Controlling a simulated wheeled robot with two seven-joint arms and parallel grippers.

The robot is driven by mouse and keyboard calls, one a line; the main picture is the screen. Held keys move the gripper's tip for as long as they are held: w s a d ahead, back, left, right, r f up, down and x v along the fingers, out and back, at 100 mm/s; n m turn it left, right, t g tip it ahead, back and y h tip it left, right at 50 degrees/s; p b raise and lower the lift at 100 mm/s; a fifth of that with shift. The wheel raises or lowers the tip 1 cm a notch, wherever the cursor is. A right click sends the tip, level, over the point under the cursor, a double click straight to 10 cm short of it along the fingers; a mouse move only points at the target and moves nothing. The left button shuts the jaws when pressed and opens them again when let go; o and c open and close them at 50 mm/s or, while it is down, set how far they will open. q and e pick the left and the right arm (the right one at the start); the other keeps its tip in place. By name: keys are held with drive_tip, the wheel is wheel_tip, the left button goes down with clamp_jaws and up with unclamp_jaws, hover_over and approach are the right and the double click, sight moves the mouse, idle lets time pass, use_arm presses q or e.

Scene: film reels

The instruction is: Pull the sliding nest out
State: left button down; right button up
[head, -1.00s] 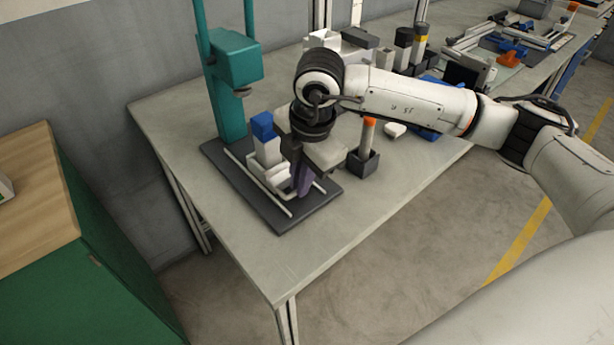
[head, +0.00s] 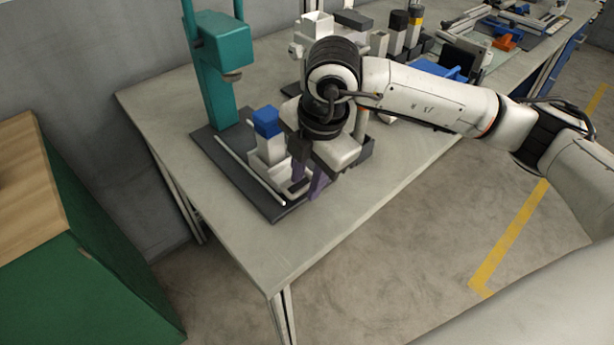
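The sliding nest (head: 263,168) is a pale carriage low between light rails on the dark base plate (head: 222,160) of a teal press (head: 222,45). A white part with a blue top (head: 267,121) stands upright in it. The nest sits in front of the press column, towards the plate's front end. My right gripper (head: 309,182) points down at the front right of the nest. Its two purple fingers show apart, with a gap between them. A small dark piece at the nest's front end is close to the left finger; I cannot tell whether they touch. My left gripper is out of view.
Behind my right arm stand a white block-like fixture (head: 316,27), several dark-topped posts and a blue tray (head: 436,68). A dark holder (head: 367,148) is partly hidden by my gripper. The table (head: 270,255) is clear in front of the plate.

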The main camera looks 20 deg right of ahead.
wheel_tip(320, 180, up, 10)
drive_tip(key=s, duration=0.2)
drive_tip(key=shift+d, duration=0.3)
idle(0.5)
